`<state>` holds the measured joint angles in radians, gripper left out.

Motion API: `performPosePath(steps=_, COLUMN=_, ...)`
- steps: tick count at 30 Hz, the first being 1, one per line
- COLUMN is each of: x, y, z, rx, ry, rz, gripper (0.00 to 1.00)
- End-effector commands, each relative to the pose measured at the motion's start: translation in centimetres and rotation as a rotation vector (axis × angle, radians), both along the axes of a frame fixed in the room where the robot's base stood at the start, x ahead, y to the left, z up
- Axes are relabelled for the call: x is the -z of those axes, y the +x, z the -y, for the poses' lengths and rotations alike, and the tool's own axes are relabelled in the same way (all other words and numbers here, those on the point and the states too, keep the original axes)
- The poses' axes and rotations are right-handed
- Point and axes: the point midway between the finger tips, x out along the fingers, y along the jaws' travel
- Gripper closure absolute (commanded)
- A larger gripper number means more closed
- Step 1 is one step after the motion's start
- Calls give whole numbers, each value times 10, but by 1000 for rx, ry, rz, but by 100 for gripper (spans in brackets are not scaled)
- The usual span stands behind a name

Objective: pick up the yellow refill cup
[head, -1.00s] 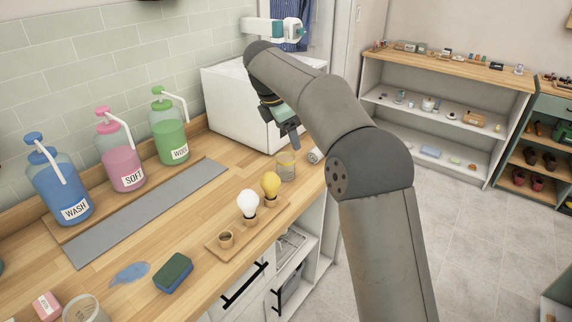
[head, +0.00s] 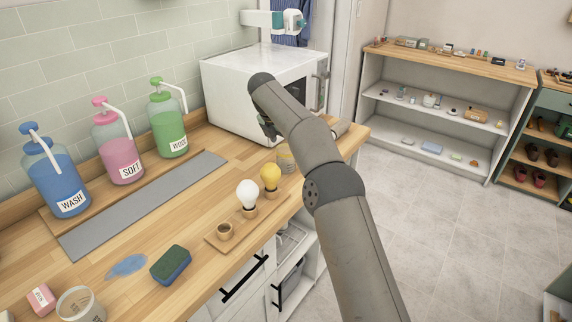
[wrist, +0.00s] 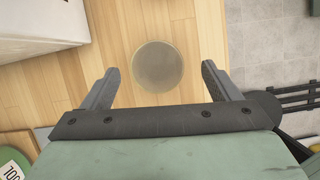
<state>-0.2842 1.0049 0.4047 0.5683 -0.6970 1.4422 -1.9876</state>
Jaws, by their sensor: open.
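The yellow refill cup (head: 286,160) is a see-through, yellowish tumbler standing on the wooden counter, just behind the yellow bulb and partly hidden by my arm in the head view. In the wrist view it shows from above as a round, dull yellow-grey disc (wrist: 158,66). My gripper (wrist: 160,70) is open and empty, with a finger on either side of the cup in that picture and clear gaps between. I cannot tell how far above the cup the fingers are. In the head view the fingers are mostly hidden behind my arm.
A yellow bulb (head: 270,177) and a white bulb (head: 246,194) stand on a wooden holder close by. A white microwave (head: 235,95) is behind. Pump bottles (head: 170,128) line the wall. Another clear cup (head: 80,305) and a sponge (head: 171,264) are at the front.

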Motion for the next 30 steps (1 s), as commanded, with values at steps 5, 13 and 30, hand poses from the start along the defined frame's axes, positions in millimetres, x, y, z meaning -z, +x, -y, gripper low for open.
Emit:
performPosePath(steps=5, x=10, y=3, z=2, rx=1, ry=0, rz=0, gripper=17)
performPosePath(steps=13, x=42, y=11, z=3, rx=0, ry=1, rz=-3, gripper=17)
performPosePath(steps=30, x=58, y=17, z=9, rx=1, ry=1, rz=1, gripper=65)
